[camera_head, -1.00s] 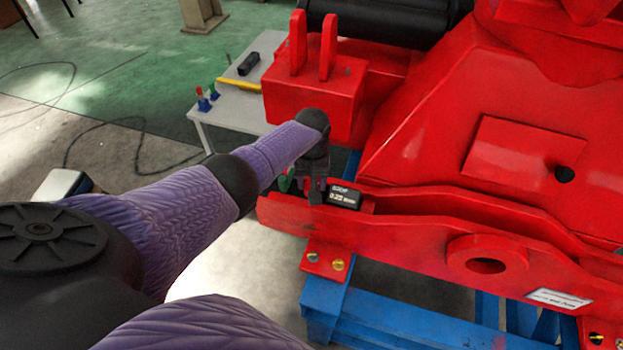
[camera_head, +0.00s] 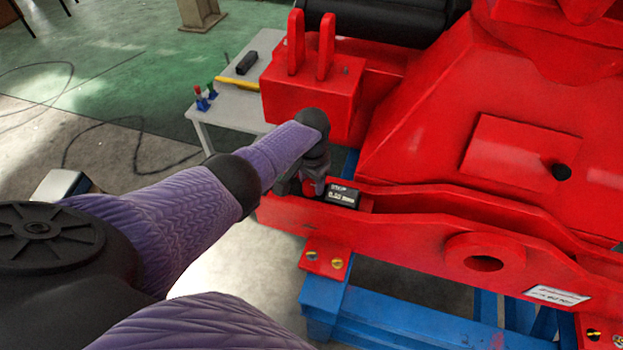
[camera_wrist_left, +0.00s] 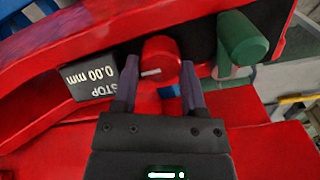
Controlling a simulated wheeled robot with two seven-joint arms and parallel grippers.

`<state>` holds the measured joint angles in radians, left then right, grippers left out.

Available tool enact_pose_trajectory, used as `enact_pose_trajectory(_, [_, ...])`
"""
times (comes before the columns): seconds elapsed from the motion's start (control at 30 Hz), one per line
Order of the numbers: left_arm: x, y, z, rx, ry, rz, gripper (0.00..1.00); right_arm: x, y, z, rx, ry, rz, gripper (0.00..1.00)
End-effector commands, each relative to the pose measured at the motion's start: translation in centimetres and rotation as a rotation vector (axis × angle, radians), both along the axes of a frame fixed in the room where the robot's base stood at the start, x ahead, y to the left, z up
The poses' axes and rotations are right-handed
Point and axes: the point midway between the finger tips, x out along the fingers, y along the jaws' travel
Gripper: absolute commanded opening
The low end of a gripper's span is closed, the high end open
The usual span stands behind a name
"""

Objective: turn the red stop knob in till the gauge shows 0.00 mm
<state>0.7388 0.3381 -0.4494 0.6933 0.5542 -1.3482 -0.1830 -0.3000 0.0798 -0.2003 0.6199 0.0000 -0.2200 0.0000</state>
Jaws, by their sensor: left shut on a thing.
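The red stop knob (camera_wrist_left: 160,62), with a white mark line on its face, sits between the fingers of my left gripper (camera_wrist_left: 158,76) in the left wrist view. The gripper is shut on it. In the head view my left gripper (camera_head: 312,186) is at the red machine's edge, and the wrist mostly hides the knob. The small black gauge (camera_wrist_left: 90,80) is beside the knob, upside down in the wrist view, and reads STOP 0.00 mm. It also shows in the head view (camera_head: 342,196), where its digits are blurred. My right gripper is not in view.
A green knob (camera_wrist_left: 242,40) stands close beside the red one. The red machine frame (camera_head: 420,230) rests on blue stands (camera_head: 390,325). A light table (camera_head: 232,108) with small tools is behind my left arm. Open floor lies to the left.

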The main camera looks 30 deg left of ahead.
Motion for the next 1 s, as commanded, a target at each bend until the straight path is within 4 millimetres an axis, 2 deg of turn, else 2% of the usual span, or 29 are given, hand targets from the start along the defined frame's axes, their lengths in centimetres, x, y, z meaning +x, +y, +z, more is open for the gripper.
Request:
enact_pose_trajectory(0.53, [0.12,0.01,0.13,0.000,-0.004,-0.024,0.00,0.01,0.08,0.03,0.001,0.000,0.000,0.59])
enact_pose_trajectory(0.57, [0.12,0.01,0.13,0.000,-0.004,-0.024,0.56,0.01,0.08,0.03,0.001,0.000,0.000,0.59])
enact_pose_trajectory(0.7, [0.08,0.01,0.10,0.000,-0.003,-0.023,0.86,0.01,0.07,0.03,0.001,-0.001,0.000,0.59])
enact_pose_trajectory(0.73, [0.08,0.01,0.09,0.000,-0.003,-0.023,0.90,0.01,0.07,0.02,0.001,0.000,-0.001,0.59])
enact_pose_trajectory(1.0, [0.02,-0.04,0.02,-0.001,-0.001,-0.024,0.90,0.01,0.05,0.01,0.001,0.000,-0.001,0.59])
